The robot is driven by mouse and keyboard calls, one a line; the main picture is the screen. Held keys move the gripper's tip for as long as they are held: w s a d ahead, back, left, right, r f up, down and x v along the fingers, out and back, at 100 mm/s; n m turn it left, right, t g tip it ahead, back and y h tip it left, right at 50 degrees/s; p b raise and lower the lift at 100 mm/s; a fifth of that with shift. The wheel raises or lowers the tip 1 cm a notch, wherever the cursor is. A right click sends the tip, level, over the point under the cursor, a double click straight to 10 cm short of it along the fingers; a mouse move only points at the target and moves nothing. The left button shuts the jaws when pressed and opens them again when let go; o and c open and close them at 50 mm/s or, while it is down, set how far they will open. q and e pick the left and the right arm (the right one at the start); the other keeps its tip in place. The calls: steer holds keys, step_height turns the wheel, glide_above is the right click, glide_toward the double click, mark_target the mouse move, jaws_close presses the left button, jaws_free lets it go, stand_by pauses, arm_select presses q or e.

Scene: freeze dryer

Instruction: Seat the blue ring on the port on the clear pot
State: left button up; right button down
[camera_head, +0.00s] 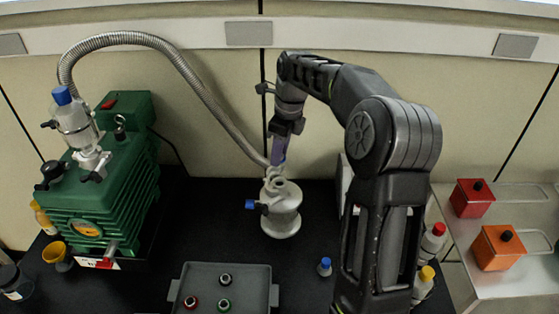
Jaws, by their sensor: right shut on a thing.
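The clear pot (281,222), pale and rounded, stands on the black bench near the middle, with a port on its top and a blue-knobbed side valve (251,204). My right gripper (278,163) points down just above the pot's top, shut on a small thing. A bluish-purple part shows at its fingers. The held thing is mostly hidden, and I cannot make out the blue ring clearly or tell whether it touches the port. My left gripper is not in view.
A grey tray (183,271) holds red, green and dark rings. A green pump (110,190) stands at left, its metal hose (200,85) arching to the pot. A small blue-capped bottle (324,267) stands to the right. Red (472,198) and orange (498,247) boxes sit far right.

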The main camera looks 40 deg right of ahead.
mark_target(282, 160)
steer(key=shift+a, duration=0.1)
steer(key=shift+s+f, duration=0.1)
stand_by(0.4)
steer(key=shift+f, duration=2.65)
steer(key=shift+f, duration=0.2)
steer(key=shift+f+b, duration=0.5)
steer(key=shift+f, duration=0.1)
steer(key=shift+f, duration=0.45)
stand_by(0.8)
steer(key=c, duration=0.9)
jaws_free()
